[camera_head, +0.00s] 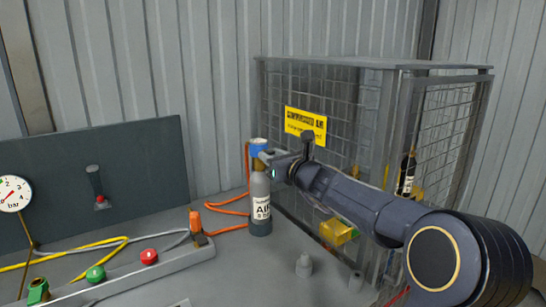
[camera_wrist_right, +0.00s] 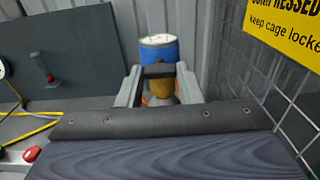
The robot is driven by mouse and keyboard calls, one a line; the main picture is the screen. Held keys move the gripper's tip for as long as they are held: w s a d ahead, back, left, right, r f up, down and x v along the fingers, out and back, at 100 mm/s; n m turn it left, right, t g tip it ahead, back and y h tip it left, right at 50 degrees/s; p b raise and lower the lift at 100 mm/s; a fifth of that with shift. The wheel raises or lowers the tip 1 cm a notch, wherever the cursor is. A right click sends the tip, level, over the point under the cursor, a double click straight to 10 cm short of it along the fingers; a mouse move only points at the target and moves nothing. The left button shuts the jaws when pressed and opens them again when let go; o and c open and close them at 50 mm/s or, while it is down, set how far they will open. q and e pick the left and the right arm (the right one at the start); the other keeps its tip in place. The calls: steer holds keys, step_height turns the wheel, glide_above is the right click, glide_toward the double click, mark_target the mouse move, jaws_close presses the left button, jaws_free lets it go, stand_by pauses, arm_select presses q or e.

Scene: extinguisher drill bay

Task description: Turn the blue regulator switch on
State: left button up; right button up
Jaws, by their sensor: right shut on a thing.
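The blue regulator switch (camera_head: 258,146) sits on top of a grey air cylinder (camera_head: 261,212) that stands upright on the bench by the wall. It has a pale top, and a brass-coloured part shows below the blue. My right gripper (camera_head: 267,158) reaches in from the right and is shut on the regulator. In the right wrist view the blue regulator (camera_wrist_right: 158,52) stands between the two grey fingers (camera_wrist_right: 158,84), with a dark bar across its front. The exact contact is partly hidden. My left gripper is not in view.
A wire cage (camera_head: 340,85) with a yellow sign (camera_head: 306,124) stands close behind and right of my arm. A dark panel (camera_head: 140,150) with a small lever (camera_head: 97,185), a gauge (camera_head: 13,193), hoses, and green (camera_head: 95,273) and red (camera_head: 149,256) knobs are at left.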

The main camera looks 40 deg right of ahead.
steer(key=n+b, duration=1.1)
steer(key=n, duration=0.6)
steer(key=shift+f+n+b, duration=0.1)
steer(key=shift+n+b, duration=0.25)
steer(key=shift+n, duration=0.05)
stand_by(0.4)
steer(key=o, duration=1)
